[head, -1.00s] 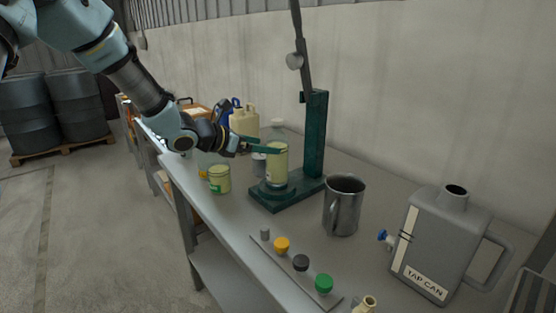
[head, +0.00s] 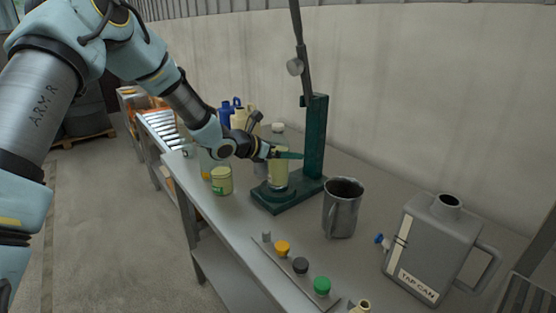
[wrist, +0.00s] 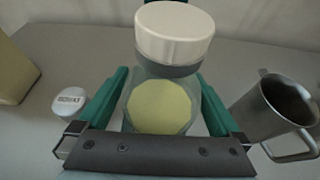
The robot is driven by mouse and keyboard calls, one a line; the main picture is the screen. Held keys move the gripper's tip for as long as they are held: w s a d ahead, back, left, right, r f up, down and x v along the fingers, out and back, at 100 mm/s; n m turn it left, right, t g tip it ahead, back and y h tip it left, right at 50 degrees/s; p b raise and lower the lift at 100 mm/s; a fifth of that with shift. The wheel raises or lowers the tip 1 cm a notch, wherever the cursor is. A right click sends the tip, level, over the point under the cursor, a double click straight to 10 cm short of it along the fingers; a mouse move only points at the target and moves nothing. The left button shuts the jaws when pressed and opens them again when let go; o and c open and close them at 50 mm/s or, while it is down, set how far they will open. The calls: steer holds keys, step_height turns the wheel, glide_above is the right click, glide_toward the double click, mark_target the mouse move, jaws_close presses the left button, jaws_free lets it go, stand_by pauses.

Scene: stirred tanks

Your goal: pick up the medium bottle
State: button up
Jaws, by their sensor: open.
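The medium bottle is clear, with a white cap and pale yellow contents. In the head view the bottle (head: 278,178) stands upright on the base of a dark green stand (head: 296,198). In the wrist view the bottle (wrist: 172,45) rises between my fingers, its cap nearest the camera. My gripper (head: 288,155) is at the bottle's upper part in the head view. In the wrist view my gripper (wrist: 165,88) is open, with one green finger on each side of the bottle. Contact between fingers and glass cannot be told.
A steel jug (head: 342,207) stands right of the stand, and a grey tap can (head: 435,245) farther right. A pale yellow jar (head: 221,181) is left of the bottle. Several coloured caps (head: 300,265) lie near the front edge. The stand's green column (head: 315,140) rises close behind my gripper.

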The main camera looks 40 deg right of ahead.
steer(key=c, duration=1.5)
jaws_close()
steer(key=shift+r, duration=0.2)
